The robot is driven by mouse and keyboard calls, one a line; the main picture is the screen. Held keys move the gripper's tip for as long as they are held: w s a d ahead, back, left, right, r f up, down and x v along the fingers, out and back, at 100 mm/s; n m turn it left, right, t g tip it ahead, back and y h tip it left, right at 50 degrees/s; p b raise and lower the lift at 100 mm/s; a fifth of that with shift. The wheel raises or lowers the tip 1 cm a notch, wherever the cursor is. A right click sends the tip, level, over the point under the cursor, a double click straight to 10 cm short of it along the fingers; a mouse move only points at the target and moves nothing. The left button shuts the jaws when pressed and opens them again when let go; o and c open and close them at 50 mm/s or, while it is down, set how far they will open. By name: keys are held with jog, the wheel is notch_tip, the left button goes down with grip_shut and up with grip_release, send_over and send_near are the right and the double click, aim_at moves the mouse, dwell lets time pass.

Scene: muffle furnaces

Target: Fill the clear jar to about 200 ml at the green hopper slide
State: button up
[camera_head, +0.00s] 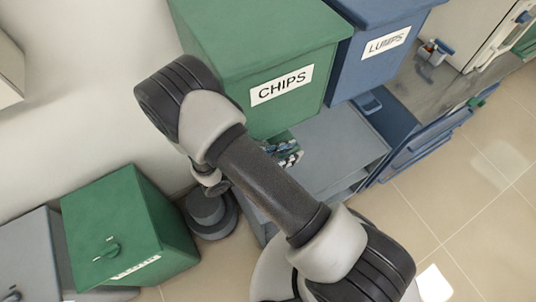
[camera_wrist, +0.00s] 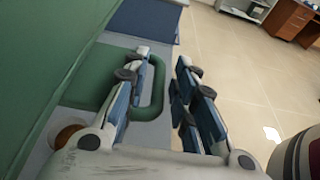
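The green hopper (camera_head: 230,45), labelled CHIPS, stands at the top middle of the head view. Its green wall (camera_wrist: 45,50) fills the left of the wrist view. A green loop handle (camera_wrist: 158,88) lies low beside that wall, over a grey surface. My gripper (camera_wrist: 163,58) is open, with blue-padded fingers apart. In the wrist view the loop's right bar shows between the fingers, the left finger overlapping the loop; contact cannot be told. In the head view my gripper (camera_head: 287,153) is partly hidden below the hopper. I cannot make out the clear jar in either view.
A blue hopper (camera_head: 372,60), labelled LUMPS, stands to the right of the green one. A grey shelf (camera_head: 335,145) lies below them. A green box (camera_head: 125,225) with a knob stands at lower left. Tiled floor (camera_head: 465,190) is open at right. A round brown thing (camera_wrist: 68,135) shows at lower left.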

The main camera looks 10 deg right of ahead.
jog(key=v, duration=1.1)
jog(key=shift+a, duration=0.4)
jog(key=shift+r, duration=0.1)
